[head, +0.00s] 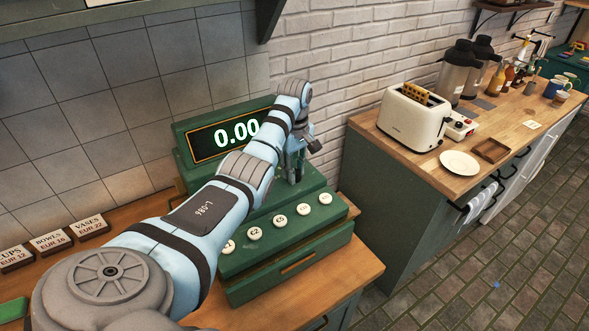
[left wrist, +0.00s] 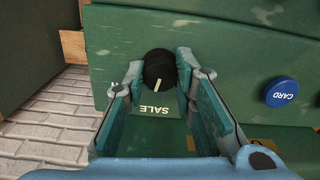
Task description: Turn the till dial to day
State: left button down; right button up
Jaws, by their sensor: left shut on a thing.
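The till (head: 283,262) is green, with a lit display (head: 236,132) reading 0.00 and a row of round white keys. The till dial (left wrist: 159,69) is a black round knob with a white pointer line. The line points down in the left wrist view, toward the word SALE (left wrist: 154,111). No day mark is visible. My left gripper (left wrist: 161,66) is shut on the dial, with a finger on each side of it. In the head view my left gripper (head: 296,174) is at the till's right part and hides the dial. My right gripper is not in view.
A blue CARD button (left wrist: 281,91) sits right of the dial in the left wrist view. Price signs (head: 52,241) stand on the wooden counter at left. A toaster (head: 414,117), a white plate (head: 459,163) and flasks are on the counter at right.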

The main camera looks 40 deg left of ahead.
pick_arm(q)
jog(key=m, duration=0.6)
jog(key=shift+m, duration=0.4)
jog(key=shift+w, duration=0.1)
jog(key=c, duration=1.3)
grip_release()
jog(key=shift+c, duration=0.2)
